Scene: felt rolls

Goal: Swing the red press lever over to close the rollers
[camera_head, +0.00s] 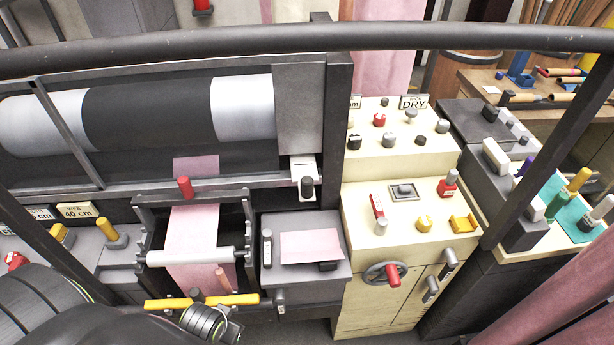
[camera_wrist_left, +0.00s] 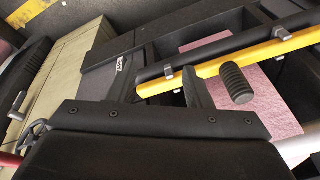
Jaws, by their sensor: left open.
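A short red handle (camera_head: 184,187) stands upright at the rear of the roller frame, near the middle left of the head view. A pink felt sheet (camera_head: 190,232) passes under the white roller (camera_head: 187,257) in front of it. A yellow bar (camera_head: 170,303) lies across the frame's front. It also shows in the left wrist view (camera_wrist_left: 262,50). A dark ribbed grip (camera_wrist_left: 237,84) is beside the right finger. My right gripper is not in view.
A cream console (camera_head: 400,205) stands right of the rollers, with a red-handled handwheel (camera_head: 386,272) on its front. A grey stand (camera_head: 305,265) holding a pink sheet lies between. A thick dark bar (camera_head: 400,38) crosses the top of the head view.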

